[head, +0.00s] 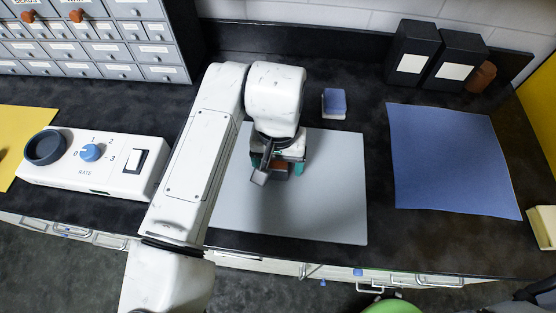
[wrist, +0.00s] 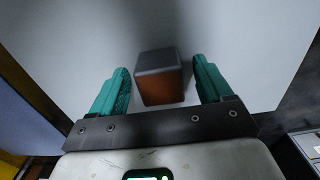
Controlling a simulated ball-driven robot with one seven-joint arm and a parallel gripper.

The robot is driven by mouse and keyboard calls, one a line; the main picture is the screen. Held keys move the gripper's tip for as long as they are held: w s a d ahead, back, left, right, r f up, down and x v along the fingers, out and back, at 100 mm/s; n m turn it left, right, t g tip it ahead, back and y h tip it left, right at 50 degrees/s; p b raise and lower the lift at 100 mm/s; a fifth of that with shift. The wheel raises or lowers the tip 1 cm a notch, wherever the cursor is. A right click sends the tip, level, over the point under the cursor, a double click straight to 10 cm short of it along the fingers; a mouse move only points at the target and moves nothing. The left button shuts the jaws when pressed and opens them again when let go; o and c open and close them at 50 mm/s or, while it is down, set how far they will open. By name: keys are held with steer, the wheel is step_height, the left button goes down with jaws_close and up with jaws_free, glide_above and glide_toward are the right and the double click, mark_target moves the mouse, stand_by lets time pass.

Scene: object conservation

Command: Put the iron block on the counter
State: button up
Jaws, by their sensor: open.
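A block with a dark grey top and a rusty orange side, which looks like the iron block (wrist: 162,88), sits on the grey mat (head: 330,215) on the dark counter (head: 385,245). My gripper (head: 277,168) is over the mat, pointing down. In the wrist view my gripper (wrist: 161,68) is open, with one teal finger on each side of the block and a visible gap on both sides. In the head view the block (head: 281,174) is mostly hidden by my gripper.
A blue-and-pale block (head: 334,102) stands behind the mat. A blue mat (head: 450,160) lies right, with black boxes (head: 412,55) behind it. A white control box (head: 95,160) with a blue knob stands left, partly on a yellow sheet (head: 25,125). Bare counter lies between the mats.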

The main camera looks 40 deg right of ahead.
step_height(320, 180, up, 12)
steer(key=shift+b, duration=0.3)
steer(key=shift+r, duration=0.1)
stand_by(0.5)
